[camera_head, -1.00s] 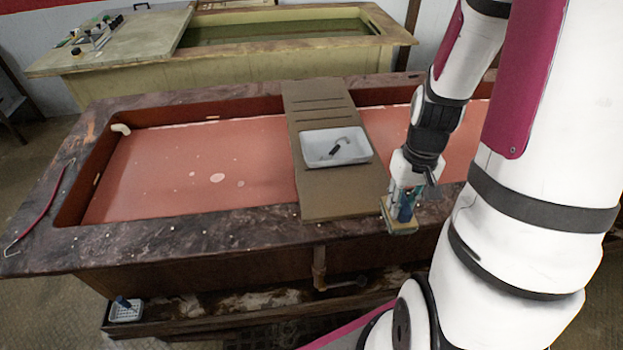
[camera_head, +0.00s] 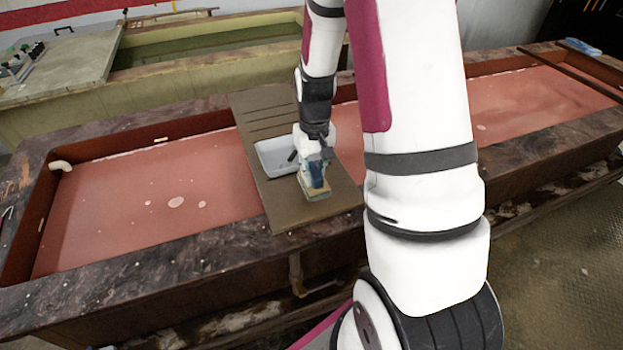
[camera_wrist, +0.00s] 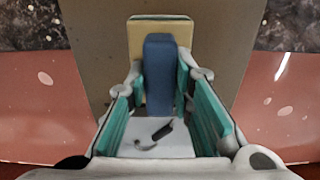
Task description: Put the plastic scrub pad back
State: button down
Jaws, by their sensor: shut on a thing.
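The scrub pad (camera_head: 317,193) has a tan, flat base and a blue grip block. My gripper (camera_head: 314,170) is shut on the blue block. In the wrist view the blue block (camera_wrist: 159,72) sits between the green finger pads of my gripper (camera_wrist: 160,85), with the tan base (camera_wrist: 160,35) beyond it. The pad is held over the brown board (camera_head: 285,215) that lies across the tank, just in front of the white tray (camera_head: 272,157). I cannot tell its height above the board. My gripper hides part of the tray.
A small dark-handled item lies in the white tray, clearer in the wrist view (camera_wrist: 163,131). The long tank (camera_head: 150,200) with a red-brown inside and a dark stone rim (camera_head: 130,275) spans the view. A second, greenish tank (camera_head: 215,50) stands behind. A blue item (camera_head: 580,46) lies at the far right.

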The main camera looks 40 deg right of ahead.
jog(key=shift+w, duration=0.3)
jog(key=shift+w+f, duration=0.25)
jog(key=shift+f+p, duration=0.45)
jog(key=shift+f, duration=1.1)
jog(key=shift+f, duration=0.15)
jog(key=c, duration=1.4)
grip_release()
